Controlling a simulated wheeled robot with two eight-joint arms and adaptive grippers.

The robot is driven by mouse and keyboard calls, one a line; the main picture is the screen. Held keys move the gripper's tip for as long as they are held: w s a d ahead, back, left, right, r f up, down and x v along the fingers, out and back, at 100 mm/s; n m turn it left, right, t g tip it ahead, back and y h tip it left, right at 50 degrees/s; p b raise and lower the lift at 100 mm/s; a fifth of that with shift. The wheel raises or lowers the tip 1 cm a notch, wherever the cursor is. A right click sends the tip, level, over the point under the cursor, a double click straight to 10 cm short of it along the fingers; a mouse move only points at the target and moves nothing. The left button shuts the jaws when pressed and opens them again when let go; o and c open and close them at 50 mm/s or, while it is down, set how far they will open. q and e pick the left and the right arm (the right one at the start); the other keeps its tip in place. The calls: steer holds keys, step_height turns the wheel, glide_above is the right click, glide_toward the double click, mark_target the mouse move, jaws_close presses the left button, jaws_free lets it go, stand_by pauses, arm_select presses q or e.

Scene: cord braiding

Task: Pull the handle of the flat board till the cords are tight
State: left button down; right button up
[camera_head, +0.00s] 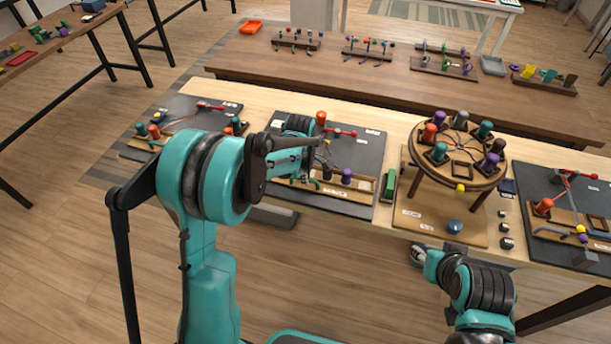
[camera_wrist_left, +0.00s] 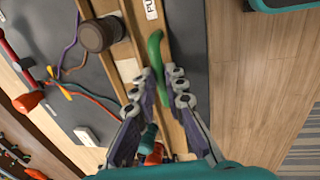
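The flat board (camera_head: 369,152) is a dark grey plate on the table, with an orange peg, a red rod and thin coloured cords (camera_wrist_left: 72,45). Its green curved handle (camera_wrist_left: 155,45) lies on the wooden strip in the left wrist view. My left gripper (camera_wrist_left: 161,75) is above the strip, its fingers apart, with the handle's near end at the fingertips. I cannot tell whether they touch it. The arm hides part of the board in the head view. The cords look curved and slack. My right gripper (camera_head: 419,255) is low beside the table's front edge, and its fingers are unclear.
A round braiding stand (camera_head: 462,170) with several coloured bobbins stands right of the board. Another dark board (camera_head: 530,180) lies at the far right, and one more lies left, partly behind my arm. A brown bobbin (camera_wrist_left: 98,35) stands close to the handle. A second table (camera_head: 360,85) is behind.

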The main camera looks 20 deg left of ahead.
arm_select(q)
steer(key=shift+s, duration=2.45)
steer(key=c, duration=1.6)
jaws_free()
steer(key=shift+s+a, duration=0.1)
steer(key=shift+s, duration=0.05)
steer(key=shift+r, duration=0.4)
steer(key=r, duration=0.3)
steer(key=s+r, duration=0.1)
steer(key=r, duration=0.3)
steer(key=s+r, duration=0.1)
steer(key=r, duration=0.3)
steer(key=shift+s, duration=0.15)
steer(key=s+m+t, duration=0.1)
steer(key=s+m, duration=0.5)
steer(key=s+r+m+t, duration=0.1)
steer(key=s+m+t, duration=0.1)
steer(key=s+m, duration=0.3)
steer(key=s+r+m+t, duration=0.1)
steer(key=s+m+t, duration=0.1)
steer(key=s+m, duration=0.4)
steer(key=shift+s+a+m, duration=0.3)
steer(key=shift+s+a, duration=0.1)
